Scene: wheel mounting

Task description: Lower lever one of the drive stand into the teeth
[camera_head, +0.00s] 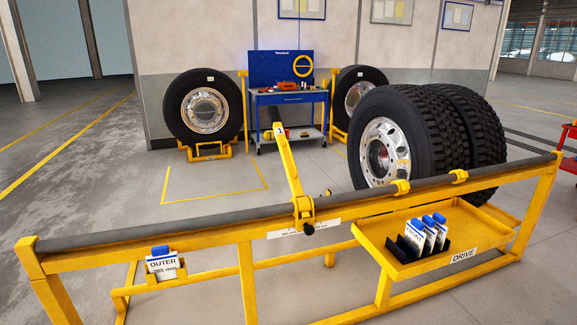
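The yellow drive stand (150,244) spans the front of the view, with a dark bar along its top. A yellow lever marked 1 (289,168) stands raised, tilted slightly left, from a bracket (304,212) near the middle of the bar. A dark knob (308,228) is at the lever's base. I cannot make out the teeth. Neither of my grippers is in view.
A yellow tray (400,266) marked DRIVE holds several blue-topped cards (415,236). An OUTER card (163,264) hangs at the left of the stand. A blue workbench (290,97) and two single wheels (203,106) stand at the back. The floor at left is clear.

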